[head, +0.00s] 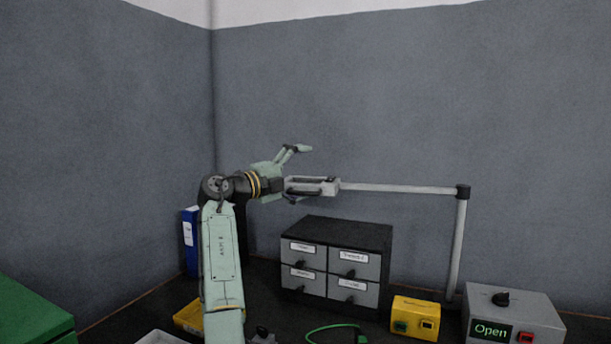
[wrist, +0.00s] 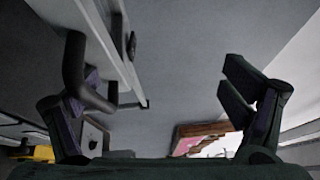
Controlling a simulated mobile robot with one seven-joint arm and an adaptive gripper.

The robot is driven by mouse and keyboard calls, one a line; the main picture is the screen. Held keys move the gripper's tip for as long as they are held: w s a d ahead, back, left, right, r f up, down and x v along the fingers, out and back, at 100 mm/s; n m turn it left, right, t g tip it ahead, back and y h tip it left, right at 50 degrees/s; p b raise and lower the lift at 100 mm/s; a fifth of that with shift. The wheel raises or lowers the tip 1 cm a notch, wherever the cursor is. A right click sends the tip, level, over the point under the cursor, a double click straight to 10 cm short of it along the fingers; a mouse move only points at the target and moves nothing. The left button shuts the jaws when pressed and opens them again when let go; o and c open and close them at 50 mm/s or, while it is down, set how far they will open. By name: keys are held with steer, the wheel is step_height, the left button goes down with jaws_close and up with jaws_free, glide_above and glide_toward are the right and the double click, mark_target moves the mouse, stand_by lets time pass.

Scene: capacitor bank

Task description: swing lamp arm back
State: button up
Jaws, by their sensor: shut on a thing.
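The lamp's light grey arm (head: 400,188) runs level from a dark elbow joint on an upright post (head: 458,245) at the right to the flat lamp head (head: 325,187) at its left end. My gripper (head: 303,172) is at the left end of the lamp head. In the wrist view, the lamp head (wrist: 105,40) and its dark bar handle (wrist: 73,62) are by the left finger of my gripper (wrist: 165,100). The exact contact is partly hidden by the left finger.
A drawer cabinet (head: 335,233) stands below the lamp head. A yellow box (head: 415,318) and a grey box with an "Open" display (head: 515,310) stand at the right. A blue binder (head: 190,240) is behind my arm.

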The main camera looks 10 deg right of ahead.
steer(key=shift+s+a+r+t+b, duration=0.15)
steer(key=shift+s+a+b, duration=0.15)
steer(key=shift+a, duration=0.2)
steer(key=shift+s+a+r+t+b, duration=0.1)
steer(key=shift+s+a+r+b, duration=0.1)
steer(key=shift+s+a, duration=0.3)
steer(key=shift+s+a+r+t+b, duration=0.15)
steer(key=shift+s+a+b, duration=0.15)
steer(key=shift+a, duration=0.25)
steer(key=c, duration=0.4)
steer(key=shift+b+v, duration=0.95)
steer(key=shift+v, duration=1.75)
steer(key=shift+c, duration=1)
steer(key=shift+v, duration=0.95)
steer(key=c, duration=0.6)
steer(key=shift+s+a+f+g+b, duration=0.3)
steer(key=shift+s+f+b, duration=0.1)
steer(key=shift+s+b, duration=0.1)
steer(key=shift+c, duration=0.2)
steer(key=shift+d+p, duration=0.15)
steer(key=shift+p, duration=0.15)
